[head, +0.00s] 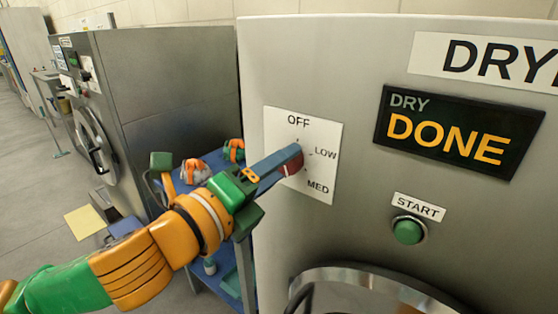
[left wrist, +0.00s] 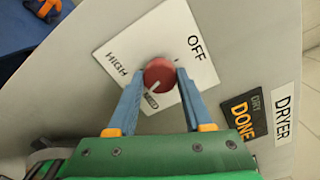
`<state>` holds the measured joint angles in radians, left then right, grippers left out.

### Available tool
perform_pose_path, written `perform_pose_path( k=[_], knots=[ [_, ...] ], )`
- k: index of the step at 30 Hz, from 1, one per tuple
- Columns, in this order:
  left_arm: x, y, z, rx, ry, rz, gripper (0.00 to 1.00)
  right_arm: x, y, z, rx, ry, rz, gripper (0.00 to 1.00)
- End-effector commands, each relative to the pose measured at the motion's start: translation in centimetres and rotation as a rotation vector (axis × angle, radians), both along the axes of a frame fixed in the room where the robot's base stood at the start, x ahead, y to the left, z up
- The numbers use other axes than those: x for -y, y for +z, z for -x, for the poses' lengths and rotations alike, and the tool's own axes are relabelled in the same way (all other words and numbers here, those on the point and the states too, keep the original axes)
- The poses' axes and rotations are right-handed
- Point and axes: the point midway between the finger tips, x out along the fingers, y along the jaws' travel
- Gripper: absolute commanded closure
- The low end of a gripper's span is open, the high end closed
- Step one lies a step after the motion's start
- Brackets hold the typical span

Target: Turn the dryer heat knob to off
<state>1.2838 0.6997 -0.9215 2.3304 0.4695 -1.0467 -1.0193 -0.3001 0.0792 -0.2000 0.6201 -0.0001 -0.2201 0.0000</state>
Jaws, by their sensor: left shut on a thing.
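The dryer heat knob (head: 293,161) is a red round knob on a white label plate (head: 279,127) on the dryer's front. The plate reads OFF at the top, then LOW and MED down the right side. In the left wrist view the knob (left wrist: 158,73) sits between the two blue fingers of my left gripper (left wrist: 161,72), which is shut on it. The knob's white pointer line points toward the partly hidden MED mark. In the head view my left gripper (head: 291,163) covers part of the knob. My right gripper is not in view.
A display (head: 459,132) reading DRY DONE and a green start button (head: 408,231) are to the right. The dryer's round door (head: 380,281) is below.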

Motion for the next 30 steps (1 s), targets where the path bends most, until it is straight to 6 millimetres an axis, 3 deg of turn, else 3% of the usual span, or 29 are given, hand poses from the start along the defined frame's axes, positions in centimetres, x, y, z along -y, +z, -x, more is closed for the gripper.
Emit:
perform_pose_path(
  k=[30],
  knots=[
    [0.0,0.2,0.0,-0.568,-0.001,0.779,1.0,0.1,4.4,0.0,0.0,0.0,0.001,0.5]
  ],
)
